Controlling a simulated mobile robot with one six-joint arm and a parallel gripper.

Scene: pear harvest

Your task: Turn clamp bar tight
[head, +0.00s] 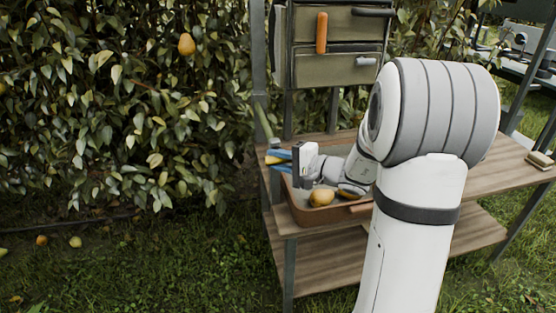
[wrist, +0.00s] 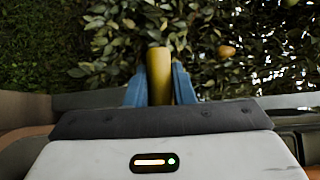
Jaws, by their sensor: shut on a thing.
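My gripper (head: 277,160) has blue fingers and is at the left end of the wooden table, low over the tray. In the wrist view my gripper (wrist: 160,88) is shut on a yellow bar (wrist: 159,66), with a blue finger on each side of it. A little yellow shows between the fingers in the head view too. I cannot tell whether this bar is the clamp bar, or whether it is fixed to anything. Its lower part is hidden behind my wrist.
A brown tray (head: 309,217) on the wooden table (head: 483,178) holds pears (head: 321,197). A cabinet (head: 338,68) with an orange handle (head: 321,33) stands behind. A pear (head: 186,44) hangs in the leafy hedge, and fruit lies on the grass.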

